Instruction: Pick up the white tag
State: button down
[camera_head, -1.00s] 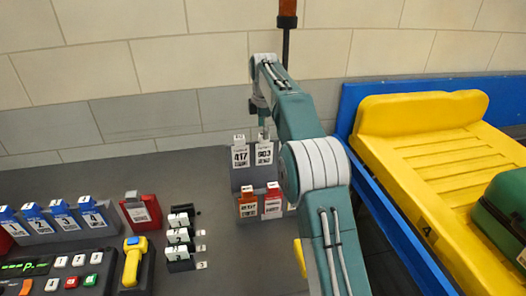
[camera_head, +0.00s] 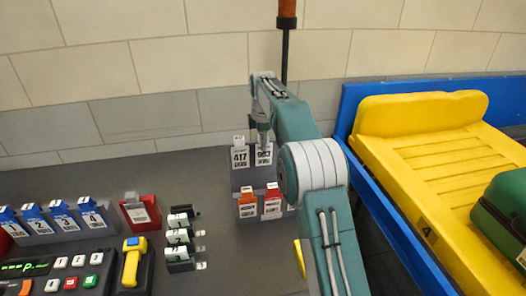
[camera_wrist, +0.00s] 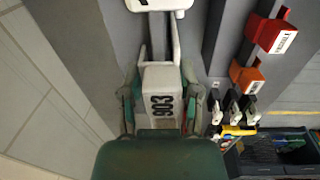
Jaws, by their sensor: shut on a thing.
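The white tag marked 903 (camera_head: 264,158) stands in the grey rack (camera_head: 249,178) by the wall, right of a second white tag marked 417 (camera_head: 240,158). My gripper (camera_head: 263,138) reaches down onto the top of the 903 tag from above. In the wrist view, the 903 tag (camera_wrist: 162,100) lies between the two fingers of my gripper (camera_wrist: 160,110), which are shut on its sides. The other white tag (camera_wrist: 160,4) shows beyond it at the top edge. The tag still appears to be in its place in the rack.
An orange tag (camera_head: 248,205) and a red tag (camera_head: 272,204) stand in the front row. Several blue tags (camera_head: 63,218), a red block (camera_head: 140,211) and a control panel (camera_head: 60,270) lie left. A yellow tray (camera_head: 430,150) is at the right. The wall is close behind.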

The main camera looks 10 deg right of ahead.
jog(key=shift+f, duration=0.1)
jog(key=r, duration=0.7)
jog(key=shift+s+r, duration=0.1)
jog(key=shift+s, duration=0.15)
jog(key=s, duration=1.4)
notch_tip(320, 180, up, 6)
jog(key=shift+r, duration=0.2)
dwell(1.0)
jog(key=shift+s, duration=0.1)
